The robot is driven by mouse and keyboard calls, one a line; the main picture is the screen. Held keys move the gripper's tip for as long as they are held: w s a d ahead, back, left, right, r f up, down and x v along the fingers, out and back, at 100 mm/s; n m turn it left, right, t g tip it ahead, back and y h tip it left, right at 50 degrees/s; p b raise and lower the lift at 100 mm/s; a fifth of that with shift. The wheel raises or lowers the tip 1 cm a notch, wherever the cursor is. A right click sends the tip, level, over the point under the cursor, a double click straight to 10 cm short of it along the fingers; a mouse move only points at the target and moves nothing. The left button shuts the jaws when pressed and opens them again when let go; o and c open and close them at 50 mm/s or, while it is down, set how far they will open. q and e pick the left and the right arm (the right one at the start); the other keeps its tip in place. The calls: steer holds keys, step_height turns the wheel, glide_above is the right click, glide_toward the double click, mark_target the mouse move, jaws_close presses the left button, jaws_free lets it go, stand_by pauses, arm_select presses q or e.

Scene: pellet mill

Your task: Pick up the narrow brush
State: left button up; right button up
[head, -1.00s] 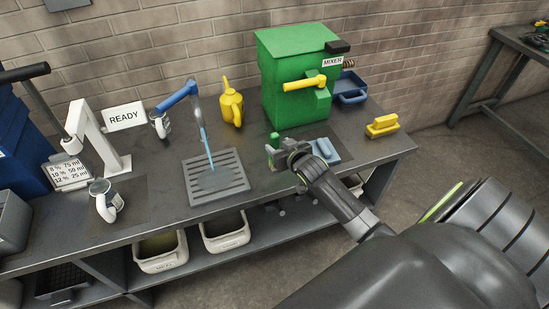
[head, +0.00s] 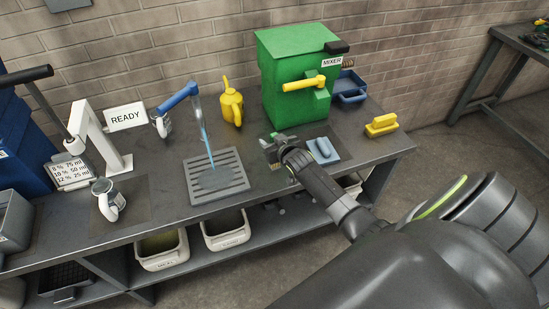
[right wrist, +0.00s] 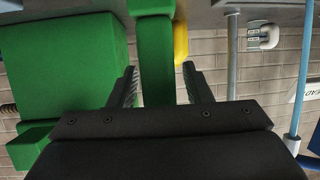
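A narrow green upright piece, likely the narrow brush's handle, shows between the fingers of my right gripper in the right wrist view (right wrist: 153,70). In the head view only a small green part (head: 283,137) shows at the fingertips; the rest is hidden. My right gripper (head: 277,146) is low over the bench in front of the green mixer. Its two dark fingers stand apart on either side of the green piece in the wrist view (right wrist: 162,88), with a gap on the right finger's side. Bristles cannot be made out. My left gripper is not in view.
The green mixer (head: 290,85) stands behind the gripper. A light-blue item (head: 323,150) lies right of it, and a yellow brush-like block (head: 382,126) further right. A grate (head: 218,178) and yellow can (head: 232,106) are left. The bench front (head: 160,215) is partly clear.

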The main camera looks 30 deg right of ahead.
jaws_close()
step_height(320, 180, up, 10)
steer(key=b, duration=0.1)
stand_by(0.7)
